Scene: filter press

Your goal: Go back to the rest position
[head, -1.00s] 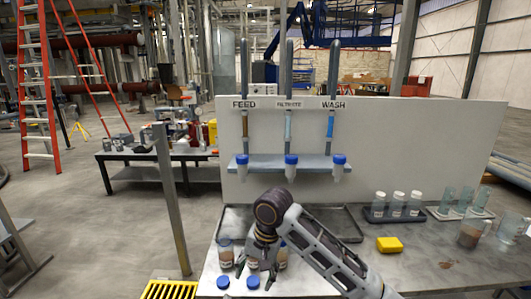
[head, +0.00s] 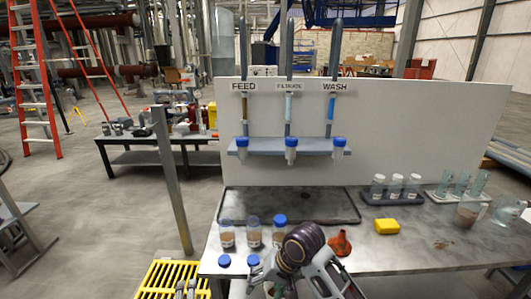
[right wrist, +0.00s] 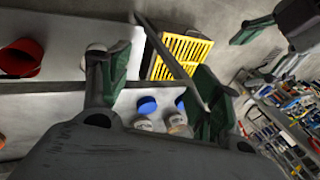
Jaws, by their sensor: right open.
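My right gripper (head: 266,280) is low at the table's front edge in the head view, in front of and right of the sample bottles. In the right wrist view my right gripper (right wrist: 155,85) has its green-padded fingers spread wide with nothing between them. My left gripper (right wrist: 258,52) shows at the upper right of that view, its green-padded fingers apart and empty.
The table (head: 410,255) carries a dark tray (head: 300,205), a red funnel (head: 340,243), a yellow block (head: 387,226) and a vial rack (head: 392,200). A white panel (head: 420,130) with tubes rises behind. A yellow crate (head: 165,275) and post (head: 172,180) stand left.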

